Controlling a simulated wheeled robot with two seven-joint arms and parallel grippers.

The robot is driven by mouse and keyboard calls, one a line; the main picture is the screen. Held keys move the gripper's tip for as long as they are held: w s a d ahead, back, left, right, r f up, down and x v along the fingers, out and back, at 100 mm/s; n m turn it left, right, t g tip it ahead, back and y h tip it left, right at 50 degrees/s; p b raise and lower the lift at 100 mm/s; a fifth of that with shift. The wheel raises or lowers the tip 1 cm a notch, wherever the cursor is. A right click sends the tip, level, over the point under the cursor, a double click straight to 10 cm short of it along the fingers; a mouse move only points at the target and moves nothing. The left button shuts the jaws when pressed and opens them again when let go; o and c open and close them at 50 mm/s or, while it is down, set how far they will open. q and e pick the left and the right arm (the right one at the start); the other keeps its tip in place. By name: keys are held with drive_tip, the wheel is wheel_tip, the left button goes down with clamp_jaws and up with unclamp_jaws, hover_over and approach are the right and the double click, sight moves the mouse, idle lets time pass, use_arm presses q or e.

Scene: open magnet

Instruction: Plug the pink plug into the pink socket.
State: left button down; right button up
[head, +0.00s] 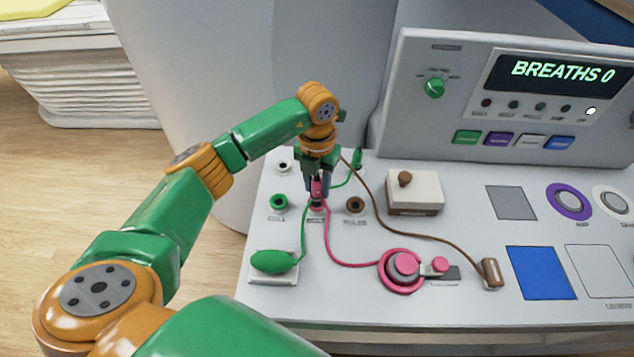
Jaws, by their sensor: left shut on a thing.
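My left gripper (318,186) points down at the left part of the console and is shut on the pink plug (317,188). The plug stands upright, right over the pink socket (316,208), whose pink rim shows just below it. I cannot tell how deep the plug sits in the socket. A pink cord (333,252) runs from there to a pink ring (402,268) on the console. My right gripper is not in view.
A green socket (279,203) and a brown socket (355,205) flank the pink one. A green plug (357,158) and a brown cord (375,210) lie close behind and right of the gripper. A cream box (414,193) stands further right.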

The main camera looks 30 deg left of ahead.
use_arm(q)
drive_tip(key=shift+f+b, duration=1.15)
drive_tip(key=shift+f, duration=0.25)
idle(0.4)
drive_tip(key=shift+c, duration=2.3)
unclamp_jaws()
